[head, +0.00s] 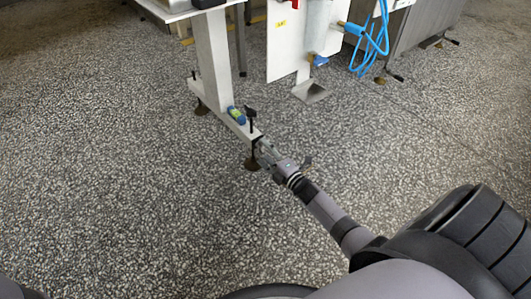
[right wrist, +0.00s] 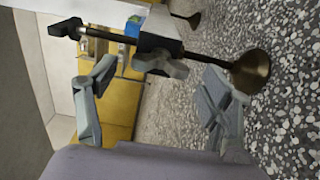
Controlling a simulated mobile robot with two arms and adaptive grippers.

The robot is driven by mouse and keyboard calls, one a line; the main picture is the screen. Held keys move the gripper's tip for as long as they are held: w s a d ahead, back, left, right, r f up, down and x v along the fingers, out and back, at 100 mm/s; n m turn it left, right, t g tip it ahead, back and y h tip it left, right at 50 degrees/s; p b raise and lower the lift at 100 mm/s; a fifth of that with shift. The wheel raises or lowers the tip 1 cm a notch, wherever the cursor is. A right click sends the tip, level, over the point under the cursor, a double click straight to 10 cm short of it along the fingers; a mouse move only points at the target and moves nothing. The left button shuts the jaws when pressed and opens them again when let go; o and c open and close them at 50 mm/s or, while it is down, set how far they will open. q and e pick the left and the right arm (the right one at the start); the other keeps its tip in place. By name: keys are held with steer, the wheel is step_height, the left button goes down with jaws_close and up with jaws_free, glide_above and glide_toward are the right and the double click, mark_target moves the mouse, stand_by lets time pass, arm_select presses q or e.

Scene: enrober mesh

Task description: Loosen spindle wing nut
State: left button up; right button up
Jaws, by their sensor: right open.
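The spindle (right wrist: 108,39) is a dark rod through the pale end block of a stand's foot beam (right wrist: 157,27), with a black handle at one end and a round brass foot (right wrist: 250,71) at the other. A grey wing nut (right wrist: 161,64) sits at the block's near face in the right wrist view. My right gripper (right wrist: 160,82) is open, its fingers apart on either side of the wing nut, with a visible gap to it. In the head view the right gripper (head: 266,156) is at the beam's end, beside the spindle (head: 251,122); the wing nut cannot be made out there. My left gripper is not in view.
A white panel (head: 290,45) and blue hose (head: 371,45) are behind to the right. The speckled floor around is clear.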

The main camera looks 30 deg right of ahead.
steer(key=shift+s, duration=0.1)
steer(key=s, duration=1.1)
steer(key=shift+s+d, duration=0.4)
steer(key=shift+d, duration=0.05)
